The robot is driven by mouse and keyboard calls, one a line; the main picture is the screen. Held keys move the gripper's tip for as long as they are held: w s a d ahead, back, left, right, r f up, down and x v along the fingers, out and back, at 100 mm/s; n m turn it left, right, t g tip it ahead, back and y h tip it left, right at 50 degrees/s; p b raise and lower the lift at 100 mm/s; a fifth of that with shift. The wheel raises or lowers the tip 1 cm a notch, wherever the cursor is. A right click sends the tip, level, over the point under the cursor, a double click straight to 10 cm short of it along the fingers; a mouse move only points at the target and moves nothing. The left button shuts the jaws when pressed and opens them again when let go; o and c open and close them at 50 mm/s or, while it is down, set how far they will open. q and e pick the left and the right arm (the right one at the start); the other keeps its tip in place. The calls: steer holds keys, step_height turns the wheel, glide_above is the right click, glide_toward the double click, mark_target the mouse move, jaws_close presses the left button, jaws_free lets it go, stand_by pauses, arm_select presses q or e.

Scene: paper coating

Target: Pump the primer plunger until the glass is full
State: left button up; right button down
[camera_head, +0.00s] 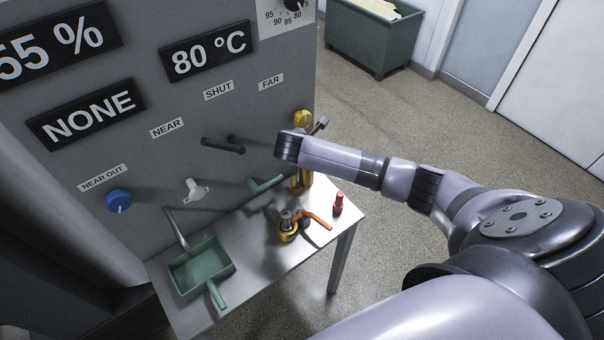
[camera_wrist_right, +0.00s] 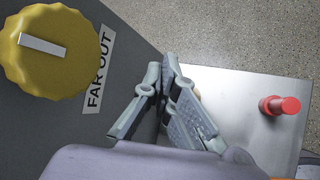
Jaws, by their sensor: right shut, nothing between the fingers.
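A small red plunger-like knob (camera_head: 338,203) stands upright near the right end of the metal table. It also shows in the right wrist view (camera_wrist_right: 282,105). I cannot tell for sure that it is the primer plunger. A brass fitting (camera_head: 287,232) with an orange lever stands to its left; I cannot make out a glass or its level. My right gripper (camera_wrist_right: 167,85) is shut and empty, apart from the red knob and to its left in the wrist view. My left gripper is not in view.
A yellow FAR OUT knob (camera_wrist_right: 45,52) is on the grey panel close to my right gripper. The panel also carries a blue knob (camera_head: 119,200), a black lever (camera_head: 222,145) and displays. A green tray (camera_head: 230,271) lies on the table (camera_head: 253,295). A green bin (camera_head: 372,42) stands behind.

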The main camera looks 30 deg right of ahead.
steer(key=shift+f+b, duration=0.6)
steer(key=shift+f, duration=0.7)
stand_by(1.0)
steer(key=shift+r, duration=0.1)
steer(key=shift+r+p, duration=1.65)
steer(key=shift+p, duration=0.5)
steer(key=shift+r, duration=0.95)
step_height(320, 180, up, 4)
steer(key=shift+r, duration=0.1)
steer(key=shift+a, duration=0.1)
